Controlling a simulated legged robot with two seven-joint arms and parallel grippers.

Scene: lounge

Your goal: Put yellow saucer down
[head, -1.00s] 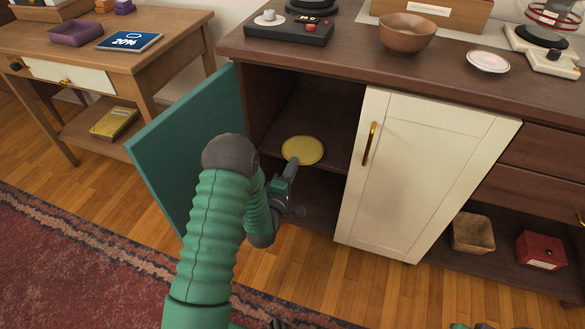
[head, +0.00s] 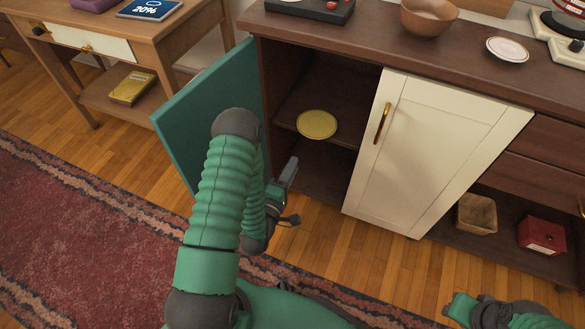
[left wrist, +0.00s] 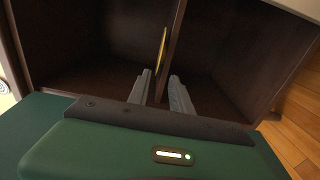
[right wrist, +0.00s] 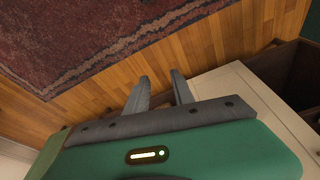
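The yellow saucer (head: 317,124) lies flat on the middle shelf inside the open cabinet, near the shelf's front edge. It also shows edge-on in the left wrist view (left wrist: 162,50), resting against the shelf (left wrist: 172,60). My left gripper (head: 289,172) is in front of the cabinet, apart from the saucer. In the left wrist view its two fingers (left wrist: 160,84) are spread with nothing between them. My right gripper (right wrist: 160,86) is open and empty over the wooden floor, with the cream door beside it; in the head view its arm shows at the lower right.
The teal door (head: 208,118) stands open to the left of my left arm. The cream door (head: 432,152) is to the right of the opening. A wicker basket (head: 476,214) and a red box (head: 541,235) sit on the low shelf. A bowl (head: 428,17) and small plate (head: 507,50) are on top.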

